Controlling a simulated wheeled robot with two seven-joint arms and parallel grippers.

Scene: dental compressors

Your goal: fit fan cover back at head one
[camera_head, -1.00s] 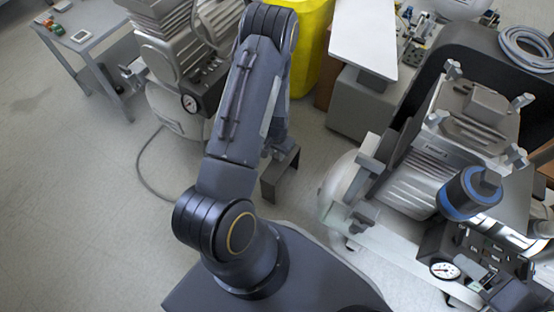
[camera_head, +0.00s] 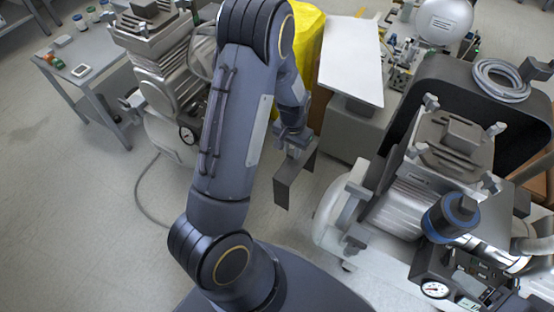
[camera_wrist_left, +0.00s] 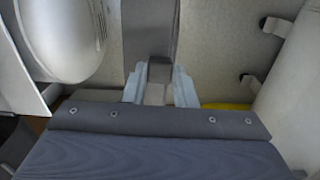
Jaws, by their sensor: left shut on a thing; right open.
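My left gripper (camera_head: 293,140) is shut on a dark grey bent panel, which looks like the fan cover (camera_head: 294,182). The cover hangs above the floor, between the two compressors, just left of the right compressor's white tank (camera_head: 328,220). In the left wrist view the light gripper fingers (camera_wrist_left: 160,88) hold part of it, and its grey strip (camera_wrist_left: 150,30) runs upward. The right compressor (camera_head: 405,200) has a ribbed body and a finned top. I cannot tell which part is head one. My right gripper is not in view.
A second compressor (camera_head: 165,75) stands at the left with a hose on the floor. A pressure gauge (camera_head: 435,289) and a blue-ringed cylinder (camera_head: 450,217) are at the right. The lower left floor is clear.

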